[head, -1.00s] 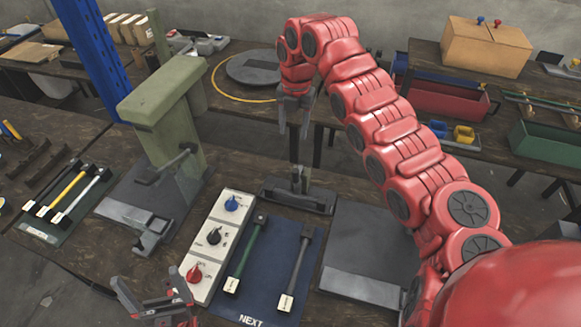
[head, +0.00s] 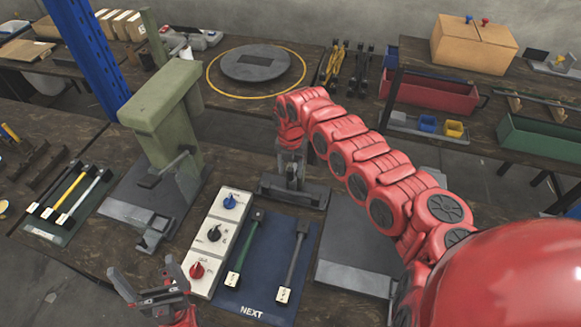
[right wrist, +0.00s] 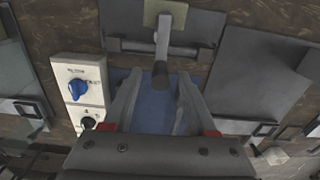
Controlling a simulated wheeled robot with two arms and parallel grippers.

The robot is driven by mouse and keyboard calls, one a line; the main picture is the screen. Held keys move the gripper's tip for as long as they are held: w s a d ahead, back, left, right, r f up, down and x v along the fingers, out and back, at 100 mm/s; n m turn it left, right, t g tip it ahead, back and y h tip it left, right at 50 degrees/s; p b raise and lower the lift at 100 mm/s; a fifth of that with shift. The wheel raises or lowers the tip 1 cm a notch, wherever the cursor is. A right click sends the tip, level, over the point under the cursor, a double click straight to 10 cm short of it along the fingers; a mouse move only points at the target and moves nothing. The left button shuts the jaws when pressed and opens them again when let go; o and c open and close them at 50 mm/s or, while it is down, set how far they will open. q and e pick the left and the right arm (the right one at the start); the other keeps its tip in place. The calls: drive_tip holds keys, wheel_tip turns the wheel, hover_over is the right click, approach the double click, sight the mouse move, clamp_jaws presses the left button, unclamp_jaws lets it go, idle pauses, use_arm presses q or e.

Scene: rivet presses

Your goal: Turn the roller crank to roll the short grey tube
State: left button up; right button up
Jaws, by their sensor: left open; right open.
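A small device with a dark base (head: 312,194) stands behind the blue mat. In the right wrist view it has a grey arm (right wrist: 163,35) ending in a dark round grip (right wrist: 160,75), which could be the crank. My right gripper (head: 291,176) is over this device; in the wrist view its open fingers lie either side of the grip's line, and contact cannot be told. A grey bar (head: 296,255) with a white label lies on the mat; I cannot tell whether it is the short grey tube. My left gripper (head: 147,275) is open and empty at the front left.
The blue mat (head: 265,268) also bears a green bar (head: 246,245). Left of it is a panel (head: 222,222) with blue, black and red knobs. A tall green press (head: 165,110) stands further left. A grey plate (head: 350,245) lies to the right.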

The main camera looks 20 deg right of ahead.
drive_tip(key=shift+f, duration=0.75)
clamp_jaws()
idle(0.9)
